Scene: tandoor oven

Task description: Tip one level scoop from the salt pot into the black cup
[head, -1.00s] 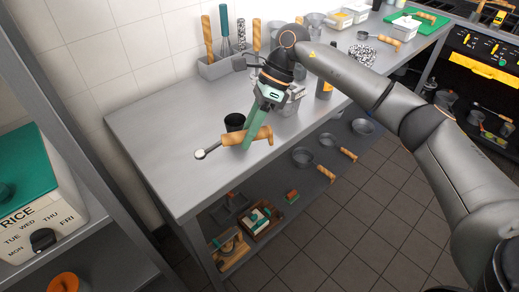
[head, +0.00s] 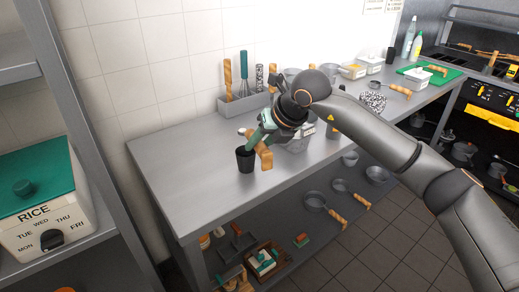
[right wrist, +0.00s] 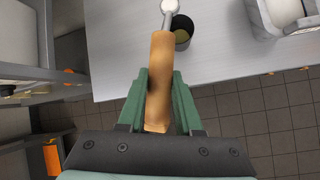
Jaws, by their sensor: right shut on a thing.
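The black cup (head: 246,160) stands upright near the left part of the steel counter. My right gripper (head: 259,147) is shut on the wooden handle of the scoop, just right of the cup and above the counter. The scoop's pale metal end (head: 241,131) shows behind the cup's rim. In the right wrist view the handle (right wrist: 160,75) lies between both fingers, and the scoop's head (right wrist: 169,7) is at the top edge. The cup (right wrist: 182,38) is partly behind the handle, with something yellowish inside. The scoop's contents cannot be made out. I cannot pick out the salt pot.
A pale container (head: 297,143) stands on the counter right of my gripper, partly hidden. A grey utensil holder (head: 244,103) is at the wall. Pans (head: 315,202) lie on the lower shelf. The counter left of the cup is clear.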

